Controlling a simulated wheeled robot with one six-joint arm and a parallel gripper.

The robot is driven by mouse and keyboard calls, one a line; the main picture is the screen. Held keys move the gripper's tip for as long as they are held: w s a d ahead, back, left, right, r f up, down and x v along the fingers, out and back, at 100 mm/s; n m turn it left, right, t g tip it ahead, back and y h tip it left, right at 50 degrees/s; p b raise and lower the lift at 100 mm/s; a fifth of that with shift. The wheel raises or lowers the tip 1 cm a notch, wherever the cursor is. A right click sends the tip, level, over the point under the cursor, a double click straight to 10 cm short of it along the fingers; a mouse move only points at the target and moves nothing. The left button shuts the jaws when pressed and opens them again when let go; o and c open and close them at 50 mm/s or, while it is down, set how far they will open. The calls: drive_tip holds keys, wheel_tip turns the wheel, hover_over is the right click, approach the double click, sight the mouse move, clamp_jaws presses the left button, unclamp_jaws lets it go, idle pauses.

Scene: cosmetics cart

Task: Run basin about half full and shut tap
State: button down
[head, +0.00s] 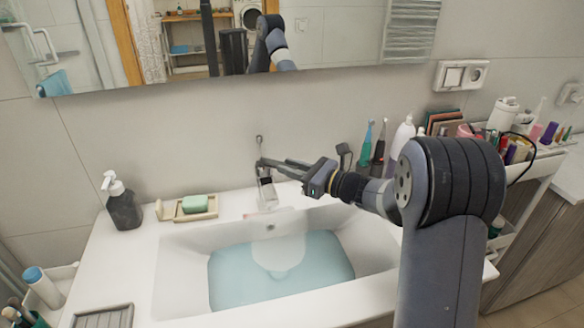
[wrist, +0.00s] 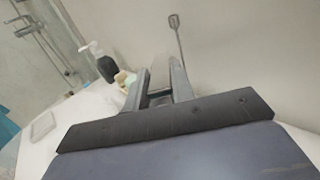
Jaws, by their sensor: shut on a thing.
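The white basin (head: 178,262) holds pale blue water (head: 232,282) across its bottom, with bare wall above the water. The chrome tap (head: 267,194) stands at the basin's back edge. A whitish patch on the water lies below the spout; I cannot tell whether it is a running stream or a reflection. My gripper (head: 266,165) reaches in from the right and is shut on the tap's lever, at the top of the tap. In the wrist view my gripper's fingers (wrist: 160,85) hide most of the tap, and a thin rod (wrist: 177,38) rises behind them.
A dark soap dispenser (head: 124,207) and a soap dish with green soap (head: 195,204) stand left of the tap. Toothbrushes (head: 366,146) and a white bottle (head: 402,137) stand behind my arm. A crowded cart (head: 545,165) is at the right. The mirror (head: 330,45) hangs above.

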sight(288, 165)
drive_tip(key=r+h+p, duration=0.1)
drive_tip(key=r+p, duration=0.1)
drive_tip(key=p, duration=0.1)
drive_tip(key=shift+w+a+g+p, duration=0.1)
drive_tip(key=shift+g+p, duration=0.2)
drive_tip(key=h+p, duration=0.1)
drive_tip(key=p, duration=0.1)
drive_tip(key=r+g+h+p, duration=0.1)
drive_tip(key=p, duration=0.2)
drive_tip(key=shift+w+a+r, duration=0.15)
drive_tip(key=shift+a+r, duration=0.1)
drive_tip(key=shift+w+a+h+p, duration=0.1)
drive_tip(key=shift+h+p, duration=0.2)
drive_tip(key=shift+p, duration=0.45)
drive_tip(key=shift+g, duration=0.3)
drive_tip(key=c, duration=1.2)
unclamp_jaws()
drive_tip(key=shift+f, duration=0.1)
